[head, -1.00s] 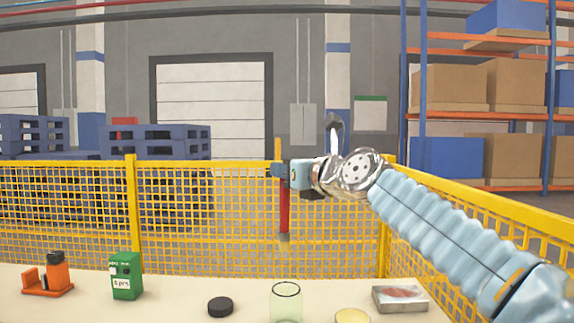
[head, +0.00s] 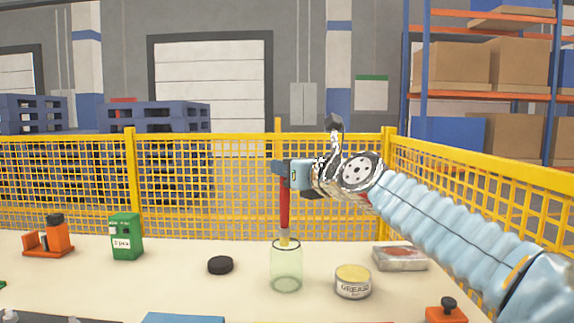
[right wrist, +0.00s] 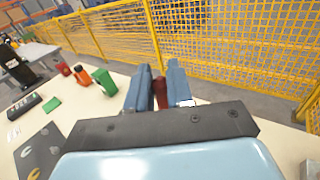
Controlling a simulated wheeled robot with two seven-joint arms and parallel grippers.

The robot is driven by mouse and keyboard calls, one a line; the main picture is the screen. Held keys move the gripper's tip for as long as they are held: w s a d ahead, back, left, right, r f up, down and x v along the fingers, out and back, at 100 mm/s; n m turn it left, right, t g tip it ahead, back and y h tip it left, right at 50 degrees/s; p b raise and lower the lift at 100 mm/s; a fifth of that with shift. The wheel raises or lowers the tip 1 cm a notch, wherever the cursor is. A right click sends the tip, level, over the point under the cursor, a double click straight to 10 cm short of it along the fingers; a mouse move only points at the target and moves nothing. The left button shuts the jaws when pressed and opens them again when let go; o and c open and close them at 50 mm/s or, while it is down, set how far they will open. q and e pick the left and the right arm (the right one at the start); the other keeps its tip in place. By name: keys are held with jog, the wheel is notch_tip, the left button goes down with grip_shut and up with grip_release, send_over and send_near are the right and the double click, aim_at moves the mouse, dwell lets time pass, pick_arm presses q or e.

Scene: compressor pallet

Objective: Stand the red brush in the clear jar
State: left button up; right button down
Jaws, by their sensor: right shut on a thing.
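The red brush (head: 285,208) hangs upright, pale bristles down, in my right gripper (head: 281,173). The clear jar (head: 286,272) stands open on the table directly below it in the head view. The bristle tip overlaps the jar's rim; I cannot tell whether it is just inside the mouth. In the right wrist view, the two fingers of my right gripper (right wrist: 159,88) close on the red handle (right wrist: 160,94) from both sides. The jar is hidden in that view. My left gripper is not in view.
A grease tin (head: 353,284) stands close right of the jar, with a metal box (head: 400,258) behind it. A black disc (head: 220,265) lies to the left. A green box (head: 125,237) and orange item (head: 50,238) stand farther left. A yellow fence (head: 210,185) runs behind.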

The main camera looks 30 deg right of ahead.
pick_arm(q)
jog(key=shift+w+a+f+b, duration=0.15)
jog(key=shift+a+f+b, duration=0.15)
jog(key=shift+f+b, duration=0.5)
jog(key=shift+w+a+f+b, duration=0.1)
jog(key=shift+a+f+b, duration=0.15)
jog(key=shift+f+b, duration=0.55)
pick_arm(e)
jog(key=shift+f, duration=2.2)
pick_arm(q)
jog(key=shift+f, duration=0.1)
pick_arm(e)
jog(key=c, duration=0.9)
grip_release()
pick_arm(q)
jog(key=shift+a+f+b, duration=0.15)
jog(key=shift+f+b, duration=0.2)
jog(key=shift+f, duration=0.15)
pick_arm(e)
jog(key=s, duration=0.9)
jog(key=s+d, duration=0.1)
jog(key=s, duration=0.3)
jog(key=shift+s+r, duration=0.2)
jog(key=shift+s, duration=0.2)
